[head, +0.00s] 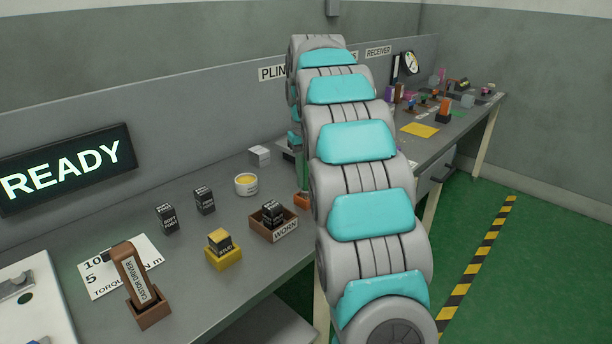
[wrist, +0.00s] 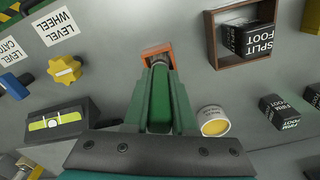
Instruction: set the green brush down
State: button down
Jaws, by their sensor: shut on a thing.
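In the wrist view the green brush (wrist: 160,108) lies between the two fingers of my gripper (wrist: 158,78), which is shut on it. The brush points away from the camera, its far end at a small square orange holder (wrist: 146,52). I cannot tell whether that end is inside the holder or just above it. In the head view a strip of green (head: 304,172) shows beside my arm, above the orange holder (head: 301,201) near the bench's front edge. My arm hides most of the gripper there.
A brown tray (head: 286,231) with a black block stands left of the holder, and a white tub (head: 246,184) behind it. In the wrist view a yellow knob (wrist: 64,70) and a black level (wrist: 58,124) lie to the left. Bare bench lies between them and the holder.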

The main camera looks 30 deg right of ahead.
jog(key=shift+f, duration=0.15)
jog(key=c, duration=0.7)
grip_release()
jog(key=shift+c, duration=0.2)
